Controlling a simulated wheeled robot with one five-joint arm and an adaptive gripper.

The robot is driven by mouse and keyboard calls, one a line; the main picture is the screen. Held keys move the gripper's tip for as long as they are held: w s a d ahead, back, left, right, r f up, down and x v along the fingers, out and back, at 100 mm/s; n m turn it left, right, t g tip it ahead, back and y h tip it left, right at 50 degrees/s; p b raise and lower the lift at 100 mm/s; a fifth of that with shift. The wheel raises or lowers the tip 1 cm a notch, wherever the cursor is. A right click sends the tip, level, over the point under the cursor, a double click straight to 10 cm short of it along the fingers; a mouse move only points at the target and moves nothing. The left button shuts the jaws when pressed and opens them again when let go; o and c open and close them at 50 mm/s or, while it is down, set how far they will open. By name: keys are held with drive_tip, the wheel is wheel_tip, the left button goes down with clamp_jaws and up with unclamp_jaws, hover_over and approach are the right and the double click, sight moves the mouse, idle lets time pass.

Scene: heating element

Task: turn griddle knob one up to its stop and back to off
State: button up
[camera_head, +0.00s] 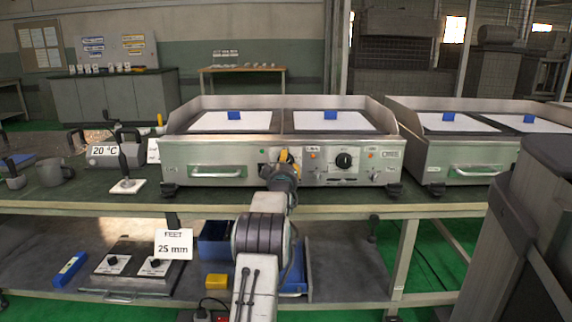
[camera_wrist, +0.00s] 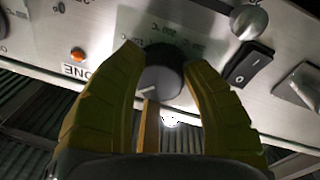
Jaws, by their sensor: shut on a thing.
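The griddle (camera_head: 216,157) stands on the bench in the head view, with a steel front panel. My gripper (camera_head: 285,158) reaches the middle of that panel and hides the knob there. In the wrist view my gripper's yellow fingers (camera_wrist: 163,62) are shut on a round black knob (camera_wrist: 163,80), one finger on each side. A pale pointer line shows on the knob's lower left in that view. An orange lamp (camera_wrist: 78,55) and a black rocker switch (camera_wrist: 249,64) sit on either side.
A second black knob (camera_head: 344,160) is on the right part of the panel. Another griddle (camera_head: 470,160) stands close to the right. A drawer handle (camera_head: 216,172) is left of my arm. A white holder (camera_head: 126,186) stands on the bench to the left.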

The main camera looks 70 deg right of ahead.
drive_tip(key=shift+w+a+r, duration=0.1)
drive_tip(key=shift+w+r, duration=0.2)
drive_tip(key=shift+r, duration=0.1)
drive_tip(key=o, duration=1.2)
drive_tip(key=shift+f, duration=0.3)
drive_tip(key=shift+s, duration=0.1)
drive_tip(key=v, duration=1.1)
drive_tip(key=shift+a, duration=0.4)
drive_tip(key=shift+s+f, duration=0.1)
drive_tip(key=shift+s, duration=0.05)
